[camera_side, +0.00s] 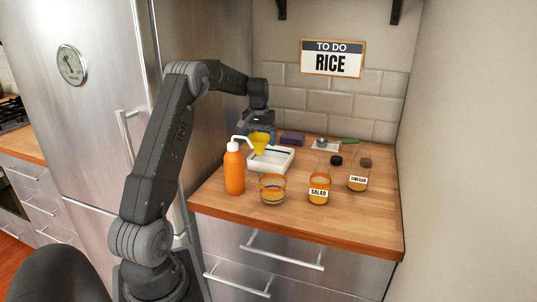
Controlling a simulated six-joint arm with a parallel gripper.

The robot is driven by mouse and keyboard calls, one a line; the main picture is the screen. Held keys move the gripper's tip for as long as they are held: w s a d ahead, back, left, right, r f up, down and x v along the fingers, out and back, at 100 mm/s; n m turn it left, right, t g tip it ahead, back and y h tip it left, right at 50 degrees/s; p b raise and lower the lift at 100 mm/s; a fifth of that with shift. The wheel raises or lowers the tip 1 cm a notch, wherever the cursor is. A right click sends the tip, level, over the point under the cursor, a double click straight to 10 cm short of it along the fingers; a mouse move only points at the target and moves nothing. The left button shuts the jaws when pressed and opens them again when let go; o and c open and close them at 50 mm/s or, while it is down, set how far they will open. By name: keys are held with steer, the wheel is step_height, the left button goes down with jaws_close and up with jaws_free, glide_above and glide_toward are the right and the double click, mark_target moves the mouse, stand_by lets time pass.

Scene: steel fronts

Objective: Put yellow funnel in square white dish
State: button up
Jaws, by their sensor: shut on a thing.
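The yellow funnel (259,139) shows beneath my gripper (260,129), wide end up. My gripper is shut on the funnel, though its fingertips are small and hard to make out here. The square white dish (283,164) stands on the wooden counter, with a dark blue stripe seen inside it. The funnel is over the back left part of the dish in this view. I cannot tell whether the funnel touches the dish. The orange bottle's white spout passes close to the funnel's left side in the picture.
An orange bottle (234,172) and a glass bowl (272,192) stand in front of the dish. Labelled salad (318,194) and vinegar (358,181) containers stand to the right. A purple block (293,139) lies behind. The counter's front right (365,222) is clear.

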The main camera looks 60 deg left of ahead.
mark_target(268, 142)
steer(key=w+f, duration=0.1)
steer(key=w+d, duration=0.1)
steer(key=w, duration=0.1)
steer(key=shift+f, duration=2.4)
steer(key=shift+f, duration=0.2)
steer(key=o, duration=0.7)
